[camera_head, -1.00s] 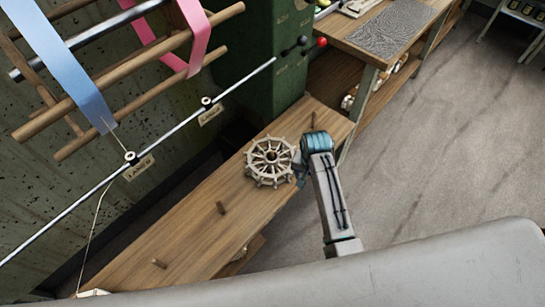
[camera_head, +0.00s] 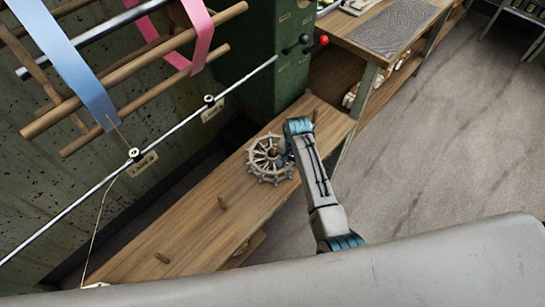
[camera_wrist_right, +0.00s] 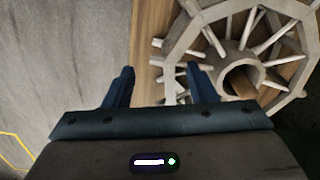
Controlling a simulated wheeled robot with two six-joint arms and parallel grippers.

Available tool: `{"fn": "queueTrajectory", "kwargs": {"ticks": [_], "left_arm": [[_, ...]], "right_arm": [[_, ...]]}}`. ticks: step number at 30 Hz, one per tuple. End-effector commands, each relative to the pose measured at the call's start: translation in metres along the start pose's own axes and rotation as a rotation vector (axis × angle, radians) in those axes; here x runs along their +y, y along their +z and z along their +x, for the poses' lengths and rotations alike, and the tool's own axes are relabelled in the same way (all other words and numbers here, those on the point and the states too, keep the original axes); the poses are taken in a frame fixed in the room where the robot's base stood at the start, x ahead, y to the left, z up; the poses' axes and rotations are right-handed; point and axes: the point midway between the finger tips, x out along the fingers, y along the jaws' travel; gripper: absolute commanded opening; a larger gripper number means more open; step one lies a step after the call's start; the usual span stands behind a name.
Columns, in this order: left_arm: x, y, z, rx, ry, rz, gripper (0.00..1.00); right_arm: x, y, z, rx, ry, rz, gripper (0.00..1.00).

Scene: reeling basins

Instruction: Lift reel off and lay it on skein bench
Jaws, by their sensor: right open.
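The pale spoked reel (camera_head: 268,163) lies flat on a long wooden bench (camera_head: 190,235). In the right wrist view the reel (camera_wrist_right: 205,30) fills the upper right, with wood visible inside its round hub. My right gripper (camera_head: 285,158) is at the reel's right side in the head view, its fingers largely hidden by the arm. In the wrist view the right gripper (camera_wrist_right: 160,84) is open, its two dark fingers apart. The right finger overlaps the reel's rim in the picture; I cannot tell whether they touch. My left gripper is not in view.
A table with a grey mat (camera_head: 394,31) stands back right. A metal rod (camera_head: 175,132) and blue and pink ribbons on wooden bars are at left.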

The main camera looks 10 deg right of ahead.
Motion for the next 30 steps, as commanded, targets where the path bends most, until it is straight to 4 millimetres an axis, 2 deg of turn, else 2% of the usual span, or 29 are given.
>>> {"fn": "queueTrajectory", "kwargs": {"ticks": [3,7,16,17,24,30], "left_arm": [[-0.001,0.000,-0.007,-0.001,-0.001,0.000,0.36],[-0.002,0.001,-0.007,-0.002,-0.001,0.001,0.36],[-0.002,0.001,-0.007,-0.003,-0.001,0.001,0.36],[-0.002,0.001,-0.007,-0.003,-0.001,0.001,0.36],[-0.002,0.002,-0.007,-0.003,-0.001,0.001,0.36],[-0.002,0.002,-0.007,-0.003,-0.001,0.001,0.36]], "right_arm": [[0.001,-0.001,0.016,-0.003,0.003,-0.001,0.51],[0.001,-0.001,0.033,-0.003,0.002,0.000,0.51],[0.000,-0.001,0.038,-0.001,0.000,0.000,0.51],[0.000,-0.001,0.038,0.000,0.000,0.000,0.47],[0.000,-0.001,0.038,-0.001,0.000,0.000,0.00],[0.000,-0.001,0.037,0.000,-0.001,0.000,0.00]]}}
